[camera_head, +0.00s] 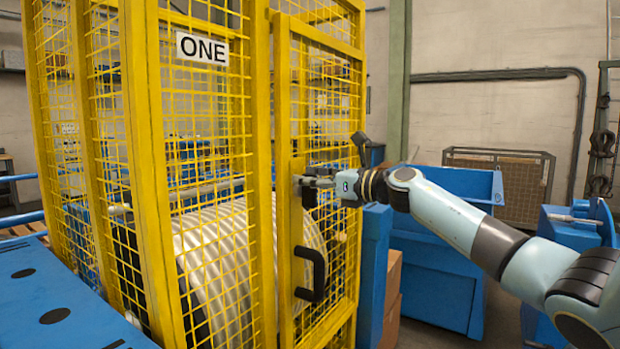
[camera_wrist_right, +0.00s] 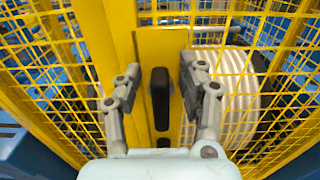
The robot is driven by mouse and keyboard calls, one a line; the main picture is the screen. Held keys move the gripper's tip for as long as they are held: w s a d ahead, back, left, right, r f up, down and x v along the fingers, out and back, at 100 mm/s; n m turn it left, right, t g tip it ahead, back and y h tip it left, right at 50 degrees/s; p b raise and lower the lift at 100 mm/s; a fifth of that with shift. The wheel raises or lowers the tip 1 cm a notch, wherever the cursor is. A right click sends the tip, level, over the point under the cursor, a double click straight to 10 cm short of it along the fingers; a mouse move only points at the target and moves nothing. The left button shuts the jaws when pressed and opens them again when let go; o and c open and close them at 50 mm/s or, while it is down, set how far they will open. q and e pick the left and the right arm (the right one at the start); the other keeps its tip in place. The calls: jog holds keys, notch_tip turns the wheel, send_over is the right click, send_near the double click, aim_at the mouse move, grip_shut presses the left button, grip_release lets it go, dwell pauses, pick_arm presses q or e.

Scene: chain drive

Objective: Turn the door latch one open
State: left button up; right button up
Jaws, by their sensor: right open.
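The yellow mesh door (camera_head: 325,130) of the cage marked ONE (camera_head: 202,49) stands at the middle of the head view. The latch is a dark upright lever (camera_wrist_right: 160,98) on the yellow door plate (camera_wrist_right: 158,50) in the right wrist view. My right gripper (camera_head: 302,182) is at the door's left upright in the head view. In the right wrist view its two fingers (camera_wrist_right: 160,80) are open, one on each side of the lever, with gaps between. In the head view the gripper hides most of the latch. My left gripper is not in view.
A black pull handle (camera_head: 311,274) sits on the door below my right gripper. A large ribbed pale drum (camera_head: 225,262) is behind the mesh. A blue surface (camera_head: 60,305) fills the lower left.

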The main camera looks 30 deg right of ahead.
grip_shut()
jog(key=shift+d, duration=0.1)
dwell(0.3)
jog(key=m, duration=0.1)
jog(key=m+p, duration=0.1)
jog(key=shift+w+d+r+m+p, duration=0.1)
jog(key=shift+w+d+m+p, duration=0.05)
jog(key=shift+d+m+p, duration=0.2)
jog(key=shift+w+d+f+m+p, duration=0.15)
jog(key=shift+d+f+m+p, duration=0.25)
jog(key=shift+m+p, duration=1.4)
jog(key=shift+w+d+f+m+p, duration=0.1)
jog(key=shift+d+f+m+p, duration=0.35)
jog(key=shift+m, duration=2.8)
jog(key=shift+w+d+f+m+p, duration=0.15)
jog(key=shift+f+m+p, duration=0.65)
jog(key=shift+m, duration=1.7)
jog(key=shift+a+r, duration=0.1)
